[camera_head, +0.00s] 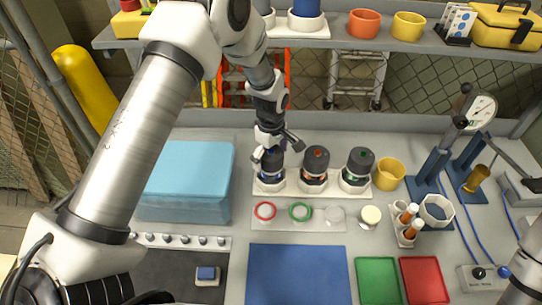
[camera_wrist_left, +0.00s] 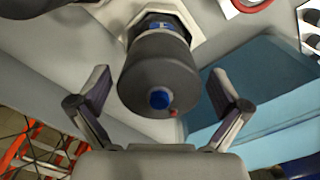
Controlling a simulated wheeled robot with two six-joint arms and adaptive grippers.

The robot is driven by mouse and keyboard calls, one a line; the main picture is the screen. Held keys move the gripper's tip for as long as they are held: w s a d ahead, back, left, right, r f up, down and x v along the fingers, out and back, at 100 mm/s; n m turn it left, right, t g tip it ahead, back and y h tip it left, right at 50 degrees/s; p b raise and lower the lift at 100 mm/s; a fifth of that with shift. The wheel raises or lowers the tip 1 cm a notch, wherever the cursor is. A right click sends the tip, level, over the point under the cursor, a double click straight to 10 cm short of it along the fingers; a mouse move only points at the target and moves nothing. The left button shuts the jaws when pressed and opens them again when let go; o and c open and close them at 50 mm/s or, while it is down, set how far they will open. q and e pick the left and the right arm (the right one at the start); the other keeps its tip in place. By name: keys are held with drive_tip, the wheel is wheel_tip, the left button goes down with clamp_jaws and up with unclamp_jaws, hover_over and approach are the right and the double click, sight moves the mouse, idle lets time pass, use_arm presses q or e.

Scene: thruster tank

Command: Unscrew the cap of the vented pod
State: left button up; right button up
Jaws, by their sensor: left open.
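Three dark pods stand upright in white holders on the bench: a blue-marked pod (camera_head: 270,170) on the left, a red-marked pod (camera_head: 315,165) in the middle and a green-marked pod (camera_head: 358,167) on the right. No label shows which is the vented one. My left gripper (camera_head: 277,145) is open at the top of the blue-marked pod. In the left wrist view its dark cap (camera_wrist_left: 158,80) has a blue knob and a small red dot. The fingers of my left gripper (camera_wrist_left: 160,92) spread on either side of the cap, with visible gaps. My right gripper is out of view.
A light-blue box (camera_head: 185,170) stands left of the pods. In front lie a strip with rings (camera_head: 284,223) and a blue mat (camera_head: 298,275). A yellow cup (camera_head: 389,173), a vial rack (camera_head: 404,238) and a gauge stand (camera_head: 432,167) are to the right.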

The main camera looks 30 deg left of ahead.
sight(272, 151)
use_arm(q)
wheel_tip(272, 151, up, 12)
drive_tip(key=shift+f, duration=0.1)
drive_tip(key=shift+m, duration=0.3)
drive_tip(key=shift+s+m, duration=0.2)
drive_tip(key=shift+m, duration=0.5)
drive_tip(key=f+m+b, duration=0.1)
drive_tip(key=m+b, duration=0.1)
drive_tip(key=f+m+b, duration=0.1)
drive_tip(key=m+b, duration=0.1)
drive_tip(key=shift+s+f+g+b, duration=0.2)
drive_tip(key=shift+g+b, duration=0.1)
drive_tip(key=f+m+b, duration=0.1)
drive_tip(key=b, duration=0.3)
drive_tip(key=shift+w, duration=0.2)
drive_tip(key=shift+w+d, duration=0.1)
drive_tip(key=shift+w, duration=0.1)
drive_tip(key=shift+f, duration=0.45)
wheel_tip(272, 151, down, 6)
drive_tip(key=shift+r+p, duration=0.2)
drive_tip(key=shift+p, duration=0.55)
drive_tip(key=shift+f, duration=0.45)
drive_tip(key=shift+s, duration=0.1)
drive_tip(key=shift+c, duration=0.4)
